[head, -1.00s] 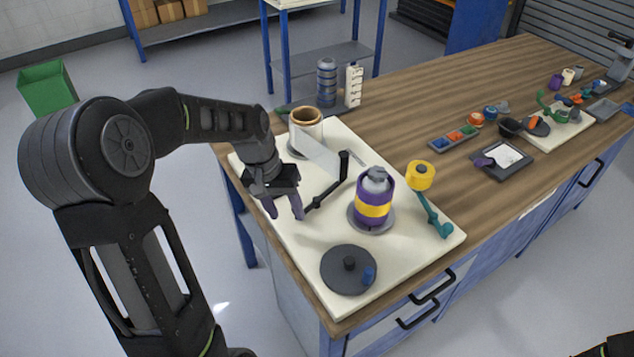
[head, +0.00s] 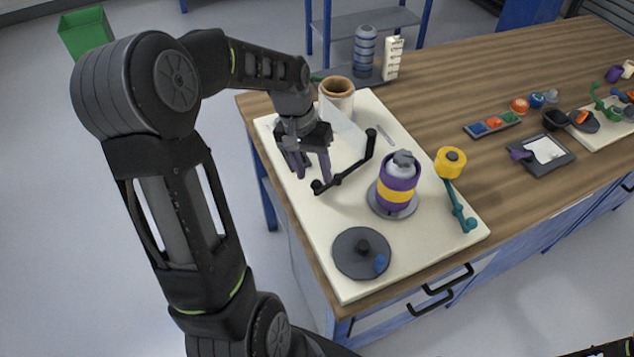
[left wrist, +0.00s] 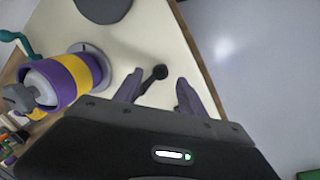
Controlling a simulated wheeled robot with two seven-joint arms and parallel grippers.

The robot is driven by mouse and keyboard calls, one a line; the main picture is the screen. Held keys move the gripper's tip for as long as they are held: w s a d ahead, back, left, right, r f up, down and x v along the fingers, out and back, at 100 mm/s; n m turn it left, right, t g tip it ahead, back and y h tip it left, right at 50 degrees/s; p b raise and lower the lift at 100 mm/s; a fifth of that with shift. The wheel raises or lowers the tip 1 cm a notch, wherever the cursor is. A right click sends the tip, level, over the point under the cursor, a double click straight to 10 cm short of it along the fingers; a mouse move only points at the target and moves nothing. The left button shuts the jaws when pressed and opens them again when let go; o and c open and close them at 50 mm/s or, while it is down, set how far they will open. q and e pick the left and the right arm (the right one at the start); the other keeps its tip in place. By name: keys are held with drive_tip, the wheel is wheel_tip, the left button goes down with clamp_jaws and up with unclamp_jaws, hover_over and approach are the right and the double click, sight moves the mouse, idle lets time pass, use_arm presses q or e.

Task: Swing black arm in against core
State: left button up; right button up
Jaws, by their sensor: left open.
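The black arm (head: 350,170) is a thin bent link on the cream board, with a round knob at its near end and a short upright end at the back. The core (head: 397,190) is an upright purple roll with a yellow band and grey top, on a grey disc. A gap shows between it and the arm. My left gripper (head: 312,177) is open and empty, with its fingers pointing down at the arm's knobbed end. In the left wrist view, the black arm's knob (left wrist: 159,72) shows beyond the open fingers; contact cannot be told. The core (left wrist: 62,80) is at left there.
A dark round disc (head: 362,252) with a blue knob lies on the front of the cream board (head: 315,255). A white sheet (head: 343,133) and a tan roll (head: 337,95) stand behind. A yellow roller (head: 450,161) on a teal arm (head: 458,207) is right of the core.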

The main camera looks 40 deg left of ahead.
sight(316, 180)
use_arm(q)
drive_tip(key=f, duration=0.3)
drive_tip(key=d+f, duration=0.1)
drive_tip(key=f, duration=0.1)
drive_tip(key=shift+w, duration=0.2)
drive_tip(key=shift+r, duration=0.1)
clamp_jaws()
idle(1.1)
